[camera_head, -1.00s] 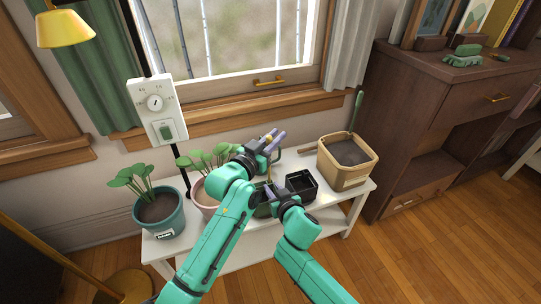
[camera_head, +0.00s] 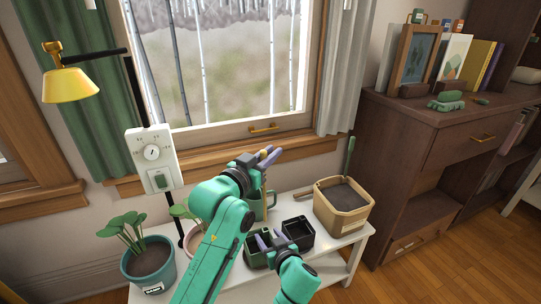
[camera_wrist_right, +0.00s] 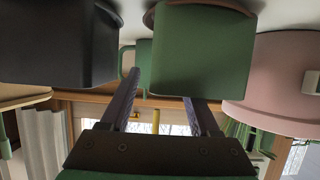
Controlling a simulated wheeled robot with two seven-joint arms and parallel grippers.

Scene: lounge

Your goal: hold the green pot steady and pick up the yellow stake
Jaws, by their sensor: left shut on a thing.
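The green pot (camera_head: 258,258) is a small dark green square pot on the white table, left of a black pot (camera_head: 299,236). It also shows large in the right wrist view (camera_wrist_right: 203,50). My right gripper (camera_head: 272,241) is at its rim with fingers spread. In the right wrist view one finger is beside the pot and the other is partly hidden by its wall; I cannot tell whether they touch it. My left gripper (camera_head: 268,156), above the pots, is shut on the yellow stake (camera_head: 264,153). The stake's lower end is hard to make out.
A teal pot (camera_head: 149,266) and a pink pot (camera_wrist_right: 284,75) with plants stand to the left. A green mug (camera_head: 268,196) is behind the green pot. A tan planter (camera_head: 342,212) with a tool stands right. A brown cabinet borders the right; the window is behind.

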